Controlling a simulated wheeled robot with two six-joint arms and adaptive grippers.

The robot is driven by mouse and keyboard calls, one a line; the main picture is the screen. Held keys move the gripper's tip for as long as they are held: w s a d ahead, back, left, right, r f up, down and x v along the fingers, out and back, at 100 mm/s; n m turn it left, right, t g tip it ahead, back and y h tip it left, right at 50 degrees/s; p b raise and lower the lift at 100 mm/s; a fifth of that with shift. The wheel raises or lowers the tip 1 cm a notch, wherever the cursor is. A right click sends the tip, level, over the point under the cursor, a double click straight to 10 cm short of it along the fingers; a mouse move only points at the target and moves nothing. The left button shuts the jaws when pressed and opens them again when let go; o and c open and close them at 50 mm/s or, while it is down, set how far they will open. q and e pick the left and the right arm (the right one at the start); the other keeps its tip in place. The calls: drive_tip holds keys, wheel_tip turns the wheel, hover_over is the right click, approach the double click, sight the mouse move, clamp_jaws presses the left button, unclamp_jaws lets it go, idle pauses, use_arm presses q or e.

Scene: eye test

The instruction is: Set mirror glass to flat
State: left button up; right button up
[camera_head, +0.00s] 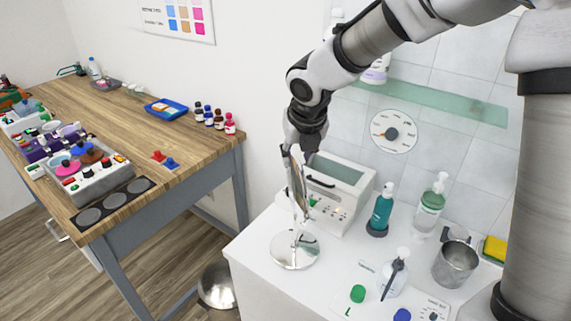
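A small stand mirror with a round silver base (294,250) stands on the white counter. Its glass (298,186) is seen nearly edge-on and looks upright and slightly tilted, with a brownish face. My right gripper (298,168) reaches down from above to the upper part of the glass. Its fingers appear to lie around the glass, but they overlap it in this view. I cannot tell whether they are closed on it or just beside it. My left gripper is not in view.
Behind the mirror stands a white box device (338,190). A glass shelf (440,98) juts from the wall. A wooden workbench (120,110) is left.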

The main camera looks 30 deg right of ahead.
sight(296, 173)
drive_tip(key=shift+s+d+f, duration=0.1)
drive_tip(key=shift+s+f, duration=0.15)
drive_tip(key=shift+f, duration=0.3)
drive_tip(key=shift+s+d+f, duration=0.1)
drive_tip(key=shift+s+f, duration=0.15)
drive_tip(key=shift+f, duration=0.3)
drive_tip(key=w+f, duration=0.2)
drive_tip(key=f, duration=0.1)
drive_tip(key=w+f, duration=0.1)
drive_tip(key=shift+w+d+f+b, duration=0.2)
drive_tip(key=shift+d+f+b, duration=0.1)
drive_tip(key=shift+f+b, duration=0.1)
drive_tip(key=shift+s+r, duration=0.35)
drive_tip(key=shift+s, duration=0.2)
drive_tip(key=c, duration=0.5)
drive_tip(key=shift+a, duration=0.1)
clamp_jaws()
